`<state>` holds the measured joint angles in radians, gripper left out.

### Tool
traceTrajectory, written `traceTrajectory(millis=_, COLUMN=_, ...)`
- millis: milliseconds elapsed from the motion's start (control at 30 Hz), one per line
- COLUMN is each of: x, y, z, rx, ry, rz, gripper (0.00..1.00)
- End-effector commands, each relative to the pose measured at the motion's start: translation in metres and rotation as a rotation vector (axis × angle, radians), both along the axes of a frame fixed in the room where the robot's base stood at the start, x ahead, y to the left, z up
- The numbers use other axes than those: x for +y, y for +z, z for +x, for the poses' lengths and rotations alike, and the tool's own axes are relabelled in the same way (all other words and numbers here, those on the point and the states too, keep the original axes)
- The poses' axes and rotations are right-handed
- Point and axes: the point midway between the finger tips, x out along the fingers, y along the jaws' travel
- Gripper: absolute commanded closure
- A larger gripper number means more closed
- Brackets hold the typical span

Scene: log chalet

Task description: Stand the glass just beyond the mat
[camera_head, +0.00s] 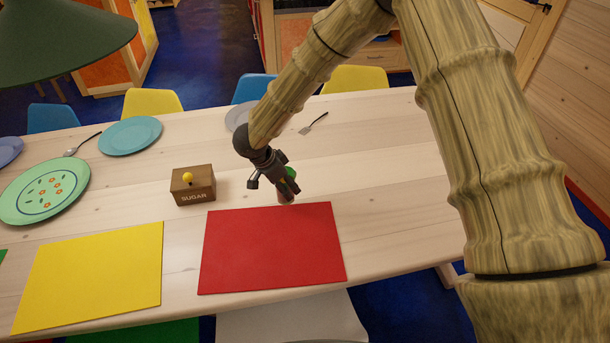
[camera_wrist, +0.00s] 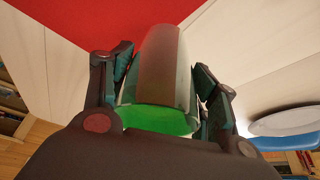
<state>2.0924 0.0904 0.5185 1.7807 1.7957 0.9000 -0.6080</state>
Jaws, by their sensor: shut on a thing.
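The glass (camera_wrist: 160,75) is green inside and is held between the fingers of my gripper (camera_wrist: 162,82) in the wrist view. In the head view the glass (camera_head: 290,173) shows as a small green patch, mostly hidden by my gripper (camera_head: 285,189). My gripper is shut on it at the far edge of the red mat (camera_head: 272,255), near the middle of that edge. I cannot tell whether the glass touches the table. The red mat also shows in the wrist view (camera_wrist: 80,20).
A sugar box (camera_head: 193,186) with a yellow knob stands left of my gripper. A yellow mat (camera_head: 95,275) lies left of the red one. Plates, such as the teal plate (camera_head: 130,136), lie at the left and far side. Table right of the gripper is clear.

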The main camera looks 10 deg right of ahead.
Motion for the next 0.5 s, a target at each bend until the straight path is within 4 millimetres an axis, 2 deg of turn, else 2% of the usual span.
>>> traceTrajectory(millis=300, x=-0.049, y=-0.003, z=0.043, rx=-0.001, ry=-0.003, rz=0.000, gripper=0.82)
traceTrajectory(millis=500, x=-0.070, y=-0.007, z=0.061, rx=-0.001, ry=-0.001, rz=-0.001, gripper=0.82)
